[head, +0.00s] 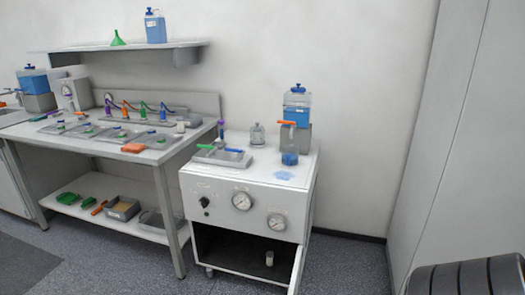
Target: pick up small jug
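I cannot tell for certain which vessel is the small jug. A small clear vessel with blue liquid (290,157) stands on the white cabinet top, below an orange-handled tap. A small clear lidded jar (257,136) stands to its left at the back. A small pale vessel (269,258) stands inside the open lower compartment of the cabinet. Neither of my grippers shows in the head view.
The white cabinet (247,187) has gauges on its front and an open door at right. A blue tank (297,104) stands at its back right, and a blue puddle (284,175) lies in front. A workbench (128,150) stands left.

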